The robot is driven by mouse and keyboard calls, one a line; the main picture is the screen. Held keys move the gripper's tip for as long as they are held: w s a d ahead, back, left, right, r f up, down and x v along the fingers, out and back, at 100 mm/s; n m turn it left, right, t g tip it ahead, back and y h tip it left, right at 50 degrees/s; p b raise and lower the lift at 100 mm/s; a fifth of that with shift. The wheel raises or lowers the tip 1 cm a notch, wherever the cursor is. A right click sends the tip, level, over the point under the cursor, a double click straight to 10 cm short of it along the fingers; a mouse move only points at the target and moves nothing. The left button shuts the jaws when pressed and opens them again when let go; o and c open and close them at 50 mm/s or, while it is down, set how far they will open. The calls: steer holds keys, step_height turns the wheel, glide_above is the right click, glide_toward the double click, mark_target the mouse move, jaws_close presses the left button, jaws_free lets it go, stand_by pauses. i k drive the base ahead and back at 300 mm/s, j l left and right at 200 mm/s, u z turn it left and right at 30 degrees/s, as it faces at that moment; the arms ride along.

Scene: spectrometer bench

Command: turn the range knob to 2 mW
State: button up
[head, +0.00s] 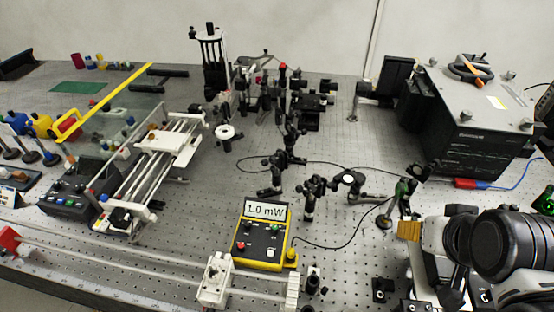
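The yellow power meter (262,237) lies on the perforated bench at the front middle. Its display (267,211) reads 1.0 mW. Its dark face carries small controls, including a red one (240,246) and a green one (275,227). The range knob and its pointer are too small to tell apart. My arm shows at the lower right, well to the right of the meter and apart from it. I cannot make out two fingertips there, so whether my gripper is open or shut is unclear.
A white rail carriage (215,280) stands close in front of the meter. Black optic mounts (313,194) stand behind it. A black cable (340,240) runs from the meter's right side. A large black box (470,110) stands at the back right.

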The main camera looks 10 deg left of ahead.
mark_target(248, 224)
steer(key=u, duration=0.35)
steer(key=j+u, duration=0.15)
steer(key=u, duration=0.25)
steer(key=j+u, duration=0.1)
steer(key=u, duration=0.25)
